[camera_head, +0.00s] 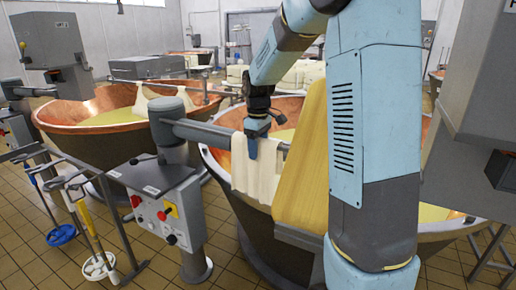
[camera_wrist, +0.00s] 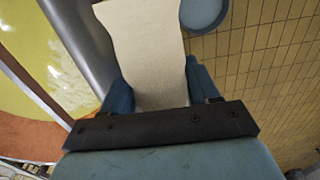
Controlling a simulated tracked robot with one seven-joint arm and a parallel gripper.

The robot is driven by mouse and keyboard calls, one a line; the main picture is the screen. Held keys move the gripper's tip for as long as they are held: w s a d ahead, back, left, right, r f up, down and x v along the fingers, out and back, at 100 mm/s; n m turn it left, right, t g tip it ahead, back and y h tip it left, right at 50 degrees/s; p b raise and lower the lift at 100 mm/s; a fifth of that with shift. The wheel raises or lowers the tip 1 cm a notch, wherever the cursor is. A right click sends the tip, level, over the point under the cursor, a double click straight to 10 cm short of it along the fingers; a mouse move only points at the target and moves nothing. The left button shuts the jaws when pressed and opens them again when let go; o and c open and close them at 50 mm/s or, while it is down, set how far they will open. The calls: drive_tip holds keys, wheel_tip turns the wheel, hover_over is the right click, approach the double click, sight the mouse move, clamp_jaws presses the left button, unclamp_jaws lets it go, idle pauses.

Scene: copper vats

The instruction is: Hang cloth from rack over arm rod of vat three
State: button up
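A cream-white cloth (camera_head: 258,178) hangs over the grey arm rod (camera_head: 205,134) of the near copper vat (camera_head: 222,160); no vat number is readable. My gripper (camera_head: 254,148) is at the top of the cloth, by the rod. In the wrist view, my gripper's two blue fingers (camera_wrist: 158,85) are spread apart, with the cloth (camera_wrist: 145,45) running between and beyond them. The rod (camera_wrist: 85,45) passes beside the left finger. I cannot tell whether a finger touches the cloth. The far side of the cloth is hidden.
A yellow-tan sheet-like thing (camera_head: 303,165) stands right of the cloth, partly behind my arm. A grey control box (camera_head: 165,205) stands on the rod's post at left. Another copper vat (camera_head: 110,140) is behind. Tools with blue and white ends (camera_head: 97,265) hang at lower left.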

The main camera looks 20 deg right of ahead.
drive_tip(key=o, duration=0.4)
drive_tip(key=shift+o, duration=0.2)
drive_tip(key=shift+r, duration=0.1)
wheel_tip(320, 180, up, 13)
drive_tip(key=shift+f, duration=0.2)
drive_tip(key=s+r+m+t, duration=0.3)
drive_tip(key=s+m, duration=0.1)
drive_tip(key=s, duration=1.3)
drive_tip(key=s+f+m+t, duration=0.2)
drive_tip(key=s+f+m, duration=0.2)
drive_tip(key=s, duration=0.8)
drive_tip(key=shift+s+a+f+m+t, duration=0.2)
drive_tip(key=shift+s+m+t, duration=0.05)
drive_tip(key=shift+m+t, duration=0.05)
